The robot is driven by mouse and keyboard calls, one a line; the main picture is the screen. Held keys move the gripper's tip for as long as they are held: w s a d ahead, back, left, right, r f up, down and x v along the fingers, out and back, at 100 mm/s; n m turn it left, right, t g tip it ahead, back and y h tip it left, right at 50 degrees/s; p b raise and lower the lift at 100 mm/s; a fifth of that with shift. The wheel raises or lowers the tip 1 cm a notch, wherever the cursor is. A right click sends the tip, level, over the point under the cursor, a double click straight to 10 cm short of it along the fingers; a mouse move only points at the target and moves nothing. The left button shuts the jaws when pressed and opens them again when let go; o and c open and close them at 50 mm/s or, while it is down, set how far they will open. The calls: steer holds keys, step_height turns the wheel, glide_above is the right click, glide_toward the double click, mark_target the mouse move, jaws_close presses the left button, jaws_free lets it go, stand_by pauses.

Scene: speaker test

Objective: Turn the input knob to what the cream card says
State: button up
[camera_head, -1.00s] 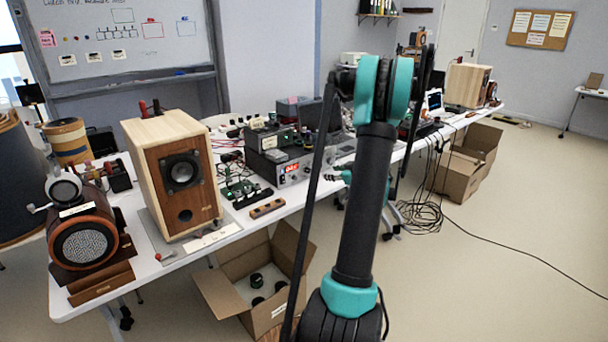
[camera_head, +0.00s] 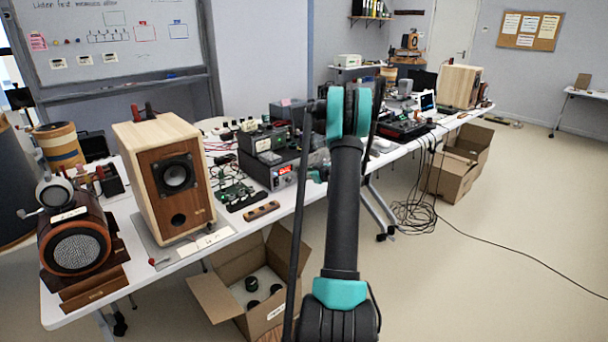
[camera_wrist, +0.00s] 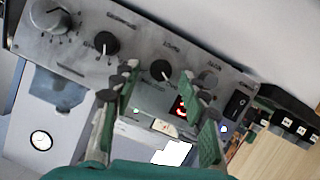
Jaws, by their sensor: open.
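In the wrist view a grey device front panel (camera_wrist: 75,62) carries a silver knob (camera_wrist: 52,15), a black knob (camera_wrist: 107,43) with a white pointer line, and another black knob (camera_wrist: 161,71). Their labels are too blurred to read, so I cannot tell which is the input knob. My gripper (camera_wrist: 160,88) is open and empty; its green fingers lie either side of the second black knob in the picture, and I cannot tell the gap to the panel. In the head view the device (camera_head: 258,172) sits on the table, my gripper beside it, partly hidden by my arm. I cannot identify the cream card with certainty.
A red display (camera_wrist: 181,107) and a black rocker switch (camera_wrist: 237,103) are on the panel. A wooden speaker (camera_head: 176,185) stands left on the white table (camera_head: 230,228). An open box (camera_head: 228,290) is on the floor below. Circuit boards (camera_head: 232,190) lie between speaker and device.

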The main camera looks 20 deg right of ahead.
steer(key=shift+w+a+f, duration=0.2)
steer(key=shift+w+f, duration=0.05)
steer(key=shift+w, duration=0.4)
steer(key=shift+c, duration=0.5)
jaws_close()
